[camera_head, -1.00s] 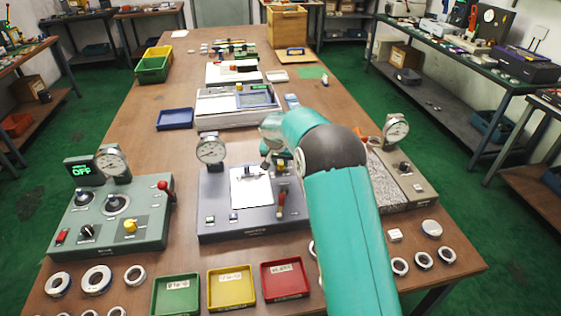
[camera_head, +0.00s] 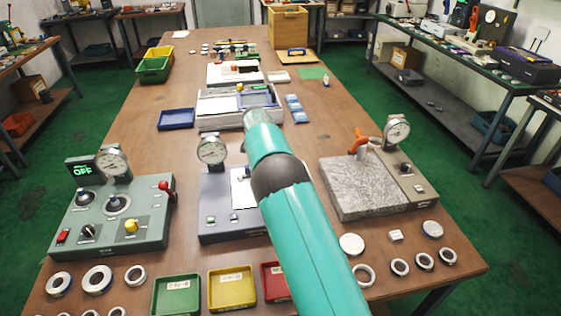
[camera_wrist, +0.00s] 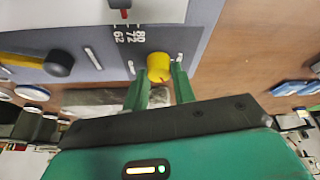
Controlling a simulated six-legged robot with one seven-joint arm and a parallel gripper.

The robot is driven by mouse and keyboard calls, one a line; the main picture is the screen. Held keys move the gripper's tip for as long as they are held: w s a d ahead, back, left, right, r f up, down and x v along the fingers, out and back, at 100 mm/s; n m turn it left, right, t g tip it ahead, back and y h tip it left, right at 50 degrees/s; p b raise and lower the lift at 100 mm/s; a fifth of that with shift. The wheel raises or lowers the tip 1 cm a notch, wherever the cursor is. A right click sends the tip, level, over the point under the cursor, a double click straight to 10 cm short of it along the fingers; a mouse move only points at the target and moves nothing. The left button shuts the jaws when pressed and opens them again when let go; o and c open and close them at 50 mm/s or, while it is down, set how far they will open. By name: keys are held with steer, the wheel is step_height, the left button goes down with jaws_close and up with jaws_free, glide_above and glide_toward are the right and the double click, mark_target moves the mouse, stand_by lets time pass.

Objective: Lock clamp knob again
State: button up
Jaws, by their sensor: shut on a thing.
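The yellow clamp knob (camera_wrist: 159,67) shows in the wrist view near the edge of a grey-blue panel, beside the printed numbers 80, 72 and 62. My gripper (camera_wrist: 163,80) has its green fingers on either side of the knob and is shut on it. In the head view, my teal arm lies across the middle grey station (camera_head: 218,222) and hides the knob and my gripper. That station's dial gauge (camera_head: 211,150) and part of its white plate (camera_head: 240,190) show to the left of the arm.
A black knob on a yellow lever (camera_wrist: 58,64) sits left on the panel. A granite plate (camera_head: 370,188) stands right of my arm, and a green station (camera_head: 105,235) with a display reading OFF stands left. Trays and rings line the front edge. Blue packets (camera_head: 296,110) lie behind.

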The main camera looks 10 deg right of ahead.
steer(key=m+g, duration=0.2)
steer(key=m, duration=0.2)
steer(key=shift+w+m, duration=0.15)
steer(key=shift+m, duration=0.25)
stand_by(0.4)
steer(key=o, duration=1)
steer(key=shift+r, duration=0.1)
